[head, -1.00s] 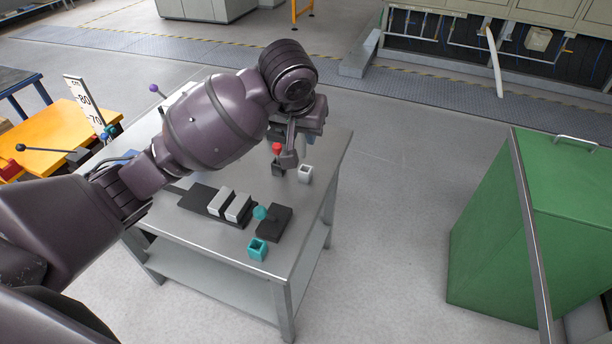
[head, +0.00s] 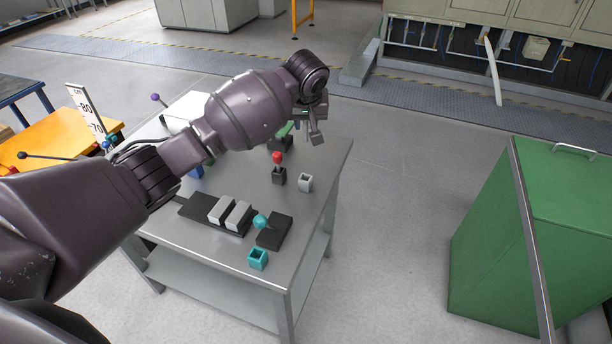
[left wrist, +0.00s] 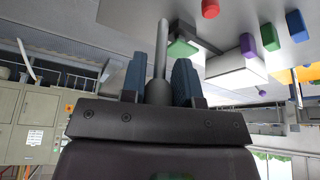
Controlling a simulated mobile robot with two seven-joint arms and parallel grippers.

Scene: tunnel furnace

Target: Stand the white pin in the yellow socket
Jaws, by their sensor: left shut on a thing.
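My left gripper (head: 308,128) is over the table's far right edge in the head view. In the left wrist view its two blue fingers (left wrist: 160,85) are shut on a slim, grey-looking pin (left wrist: 161,45), which sticks out well past the fingertips. I take this for the white pin; it looks grey in this light. I cannot make out the pin in the head view. I cannot make out a yellow socket in either view; my left arm covers part of the table. My right gripper is not in view.
A green cabinet (head: 535,230) stands to the right, across open floor.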

